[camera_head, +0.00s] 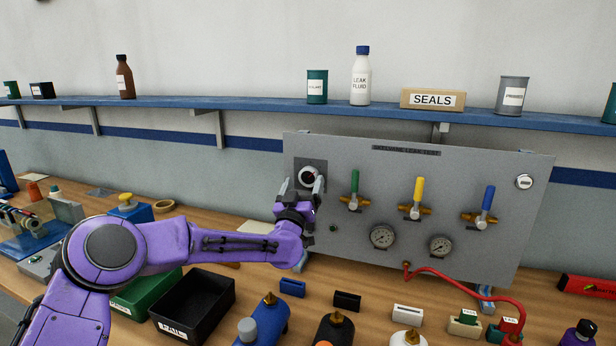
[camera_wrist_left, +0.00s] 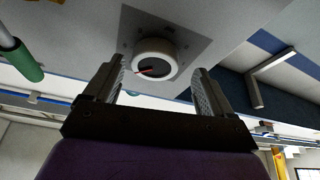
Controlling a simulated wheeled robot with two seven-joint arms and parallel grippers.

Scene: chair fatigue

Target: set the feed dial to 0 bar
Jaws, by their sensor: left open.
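The feed dial (camera_head: 309,176) is a round knob with a white rim and dark face on a dark square plate, at the upper left of the grey panel (camera_head: 470,180). In the left wrist view the dial (camera_wrist_left: 154,60) shows a red pointer on its dark face; no scale can be read. My left gripper (camera_head: 302,184) is open in front of the dial. In the left wrist view its two fingers (camera_wrist_left: 158,85) stand apart on either side of the dial, with gaps visible between them and the rim. My right gripper is not in view.
Green (camera_head: 354,188), yellow (camera_head: 417,195) and blue (camera_head: 487,205) valve handles stand right of the dial. Two gauges (camera_head: 383,237) sit below them. A red hose (camera_head: 470,282) runs from the panel. Bins, bottles and small parts crowd the wooden bench (camera_head: 255,268). A blue shelf (camera_head: 260,103) runs above.

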